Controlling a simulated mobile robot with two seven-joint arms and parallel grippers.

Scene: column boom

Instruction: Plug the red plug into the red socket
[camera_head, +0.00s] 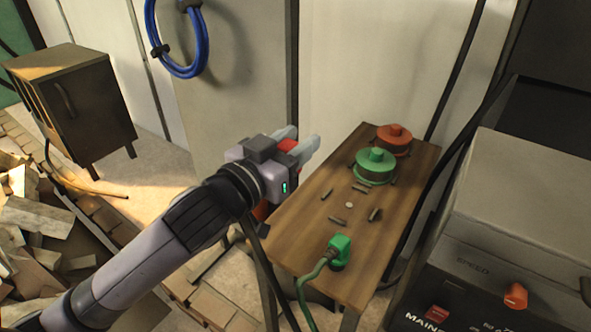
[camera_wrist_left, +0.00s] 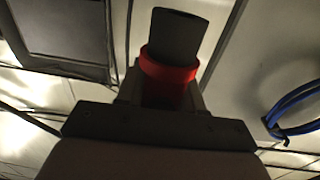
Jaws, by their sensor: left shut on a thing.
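My left gripper (camera_head: 299,141) is shut on the red plug (camera_head: 288,146), above and beside the far left part of the wooden table. Most of the plug is hidden by the fingers in the head view. In the left wrist view the red plug (camera_wrist_left: 168,72) shows as a red collar with a dark, blunt end pointing away from the gripper. The red socket (camera_head: 394,137), a round orange-red piece, sits at the table's far right corner, apart from the plug. My right gripper is not in view.
A green socket (camera_head: 376,166) stands just in front of the red one. A green plug (camera_head: 340,250) with a green cable is at the table's (camera_head: 318,215) near end. Small dark pieces lie mid-table. A grey machine (camera_head: 480,220) stands right; a blue cable coil (camera_head: 204,45) hangs behind.

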